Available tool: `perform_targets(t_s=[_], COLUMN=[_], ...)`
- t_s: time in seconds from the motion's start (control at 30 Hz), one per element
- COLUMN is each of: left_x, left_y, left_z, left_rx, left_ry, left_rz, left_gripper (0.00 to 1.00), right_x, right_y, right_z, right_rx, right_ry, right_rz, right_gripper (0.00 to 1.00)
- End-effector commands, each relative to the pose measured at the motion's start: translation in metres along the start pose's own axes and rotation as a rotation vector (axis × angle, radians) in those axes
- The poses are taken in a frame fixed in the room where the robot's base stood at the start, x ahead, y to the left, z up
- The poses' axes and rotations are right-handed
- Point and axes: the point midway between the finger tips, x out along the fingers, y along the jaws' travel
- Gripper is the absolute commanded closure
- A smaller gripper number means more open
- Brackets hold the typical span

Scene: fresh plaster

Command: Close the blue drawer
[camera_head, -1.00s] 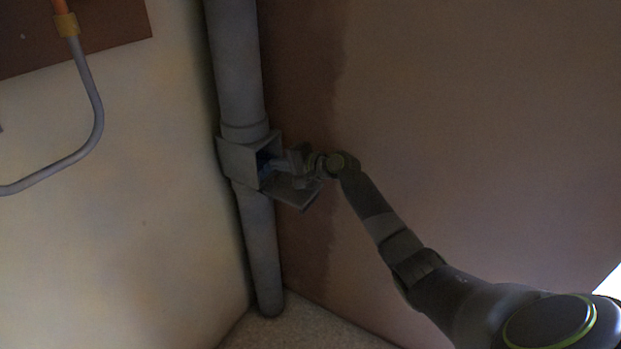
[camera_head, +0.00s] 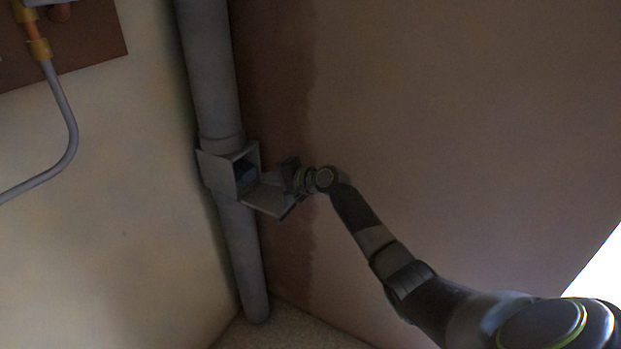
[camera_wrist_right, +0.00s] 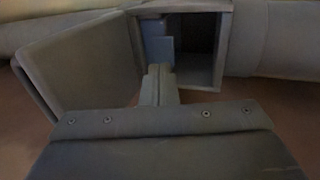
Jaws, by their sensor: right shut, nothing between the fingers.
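A grey box (camera_head: 218,172) is set on a vertical pipe in the corner, and its flap door (camera_head: 272,199) hangs open. The blue drawer (camera_head: 246,168) shows inside the box opening as a small dark blue shape. In the right wrist view the blue drawer (camera_wrist_right: 158,48) is a bluish panel at the left part of the opening. My right gripper (camera_head: 279,178) is shut and empty, just outside the opening above the flap. In the wrist view its fingertips (camera_wrist_right: 159,72) point at the opening; I cannot tell whether they touch the drawer. My left gripper is out of view.
The grey pipe (camera_head: 209,70) runs above and below the box. A brown wall (camera_head: 450,120) lies behind my right arm, and a pale wall (camera_head: 100,200) is on the left. A bent grey conduit (camera_head: 66,120) is at upper left.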

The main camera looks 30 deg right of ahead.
Motion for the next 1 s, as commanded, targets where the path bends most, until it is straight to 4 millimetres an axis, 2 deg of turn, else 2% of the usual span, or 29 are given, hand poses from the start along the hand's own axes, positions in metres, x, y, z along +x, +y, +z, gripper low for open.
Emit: perform_targets(t_s=[0.03,0.3,0.5,0.7,1.0], left_x=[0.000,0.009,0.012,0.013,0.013], left_y=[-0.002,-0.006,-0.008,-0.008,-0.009], left_z=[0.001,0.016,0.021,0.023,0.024], left_rx=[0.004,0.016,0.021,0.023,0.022], left_ry=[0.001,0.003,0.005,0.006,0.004], left_rz=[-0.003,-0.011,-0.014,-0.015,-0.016], left_gripper=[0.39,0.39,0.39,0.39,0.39], right_x=[-0.012,-0.062,-0.089,-0.099,-0.100], right_y=[0.000,0.001,0.001,0.001,0.001], right_z=[-0.001,-0.002,-0.002,-0.001,-0.001], right_rx=[-0.003,-0.004,-0.002,-0.001,0.000], right_ry=[0.003,0.002,0.002,0.001,0.001], right_rz=[0.001,0.003,0.002,0.002,0.001], right_gripper=[1.00,1.00,1.00,1.00,1.00])
